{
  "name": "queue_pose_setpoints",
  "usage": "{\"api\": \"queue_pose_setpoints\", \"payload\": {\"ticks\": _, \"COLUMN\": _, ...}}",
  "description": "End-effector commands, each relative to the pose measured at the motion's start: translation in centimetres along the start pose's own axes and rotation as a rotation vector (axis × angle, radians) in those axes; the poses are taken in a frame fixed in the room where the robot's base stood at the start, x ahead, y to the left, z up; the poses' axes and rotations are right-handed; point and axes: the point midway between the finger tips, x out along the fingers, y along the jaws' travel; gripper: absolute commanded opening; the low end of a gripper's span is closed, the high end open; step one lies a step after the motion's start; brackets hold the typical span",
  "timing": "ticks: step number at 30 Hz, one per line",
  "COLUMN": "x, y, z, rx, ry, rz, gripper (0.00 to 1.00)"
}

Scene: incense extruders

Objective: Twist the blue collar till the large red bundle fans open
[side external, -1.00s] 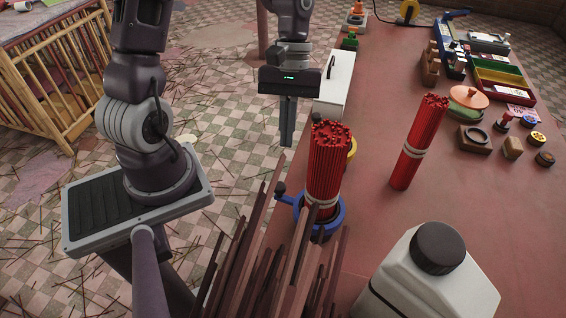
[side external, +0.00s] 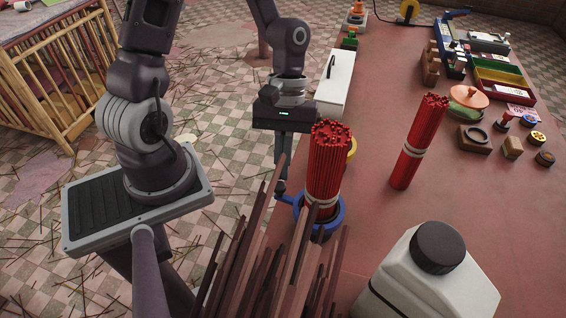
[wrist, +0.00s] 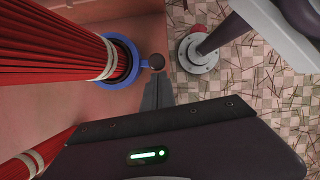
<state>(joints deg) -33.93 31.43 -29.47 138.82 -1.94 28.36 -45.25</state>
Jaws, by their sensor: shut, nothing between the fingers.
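The large red bundle (side external: 326,165) stands upright and tight, with a pale band near its foot, inside the blue collar (side external: 337,219). A short blue arm with a dark round knob juts from the collar; the knob (wrist: 156,62) is clear in the wrist view. My gripper (side external: 281,186) is shut and empty, fingers pointing down beside the knob. In the wrist view my fingertips (wrist: 158,82) end right by the knob; I cannot tell whether they touch it. The collar also shows in the wrist view (wrist: 131,52), around the foot of the bundle.
A thinner red bundle (side external: 413,146) stands to the right on the red table (side external: 470,215). Brown sticks (side external: 262,265) rise in the foreground beside a white, black-capped bottle (side external: 430,280). A white box (side external: 334,90) lies behind the collar. Trays and small stamps fill the far right.

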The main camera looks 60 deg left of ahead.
Motion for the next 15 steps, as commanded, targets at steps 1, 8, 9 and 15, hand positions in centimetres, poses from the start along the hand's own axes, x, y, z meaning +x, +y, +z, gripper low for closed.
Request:
{"api": "queue_pose_setpoints", "payload": {"ticks": 1, "x": 0.0, "y": -0.1, "z": 0.1, "rx": 0.0, "ry": 0.0, "rz": -0.001, "gripper": 0.0}}
{"api": "queue_pose_setpoints", "payload": {"ticks": 8, "x": 0.5, "y": -0.8, "z": 1.1, "rx": 0.0, "ry": -0.001, "rz": -0.002, "gripper": 0.0}}
{"api": "queue_pose_setpoints", "payload": {"ticks": 9, "x": 0.6, "y": -0.9, "z": 1.4, "rx": 0.001, "ry": -0.001, "rz": -0.002, "gripper": 0.0}}
{"api": "queue_pose_setpoints", "payload": {"ticks": 15, "x": 1.1, "y": -1.5, "z": 2.9, "rx": 0.002, "ry": -0.002, "rz": -0.001, "gripper": 0.0}}
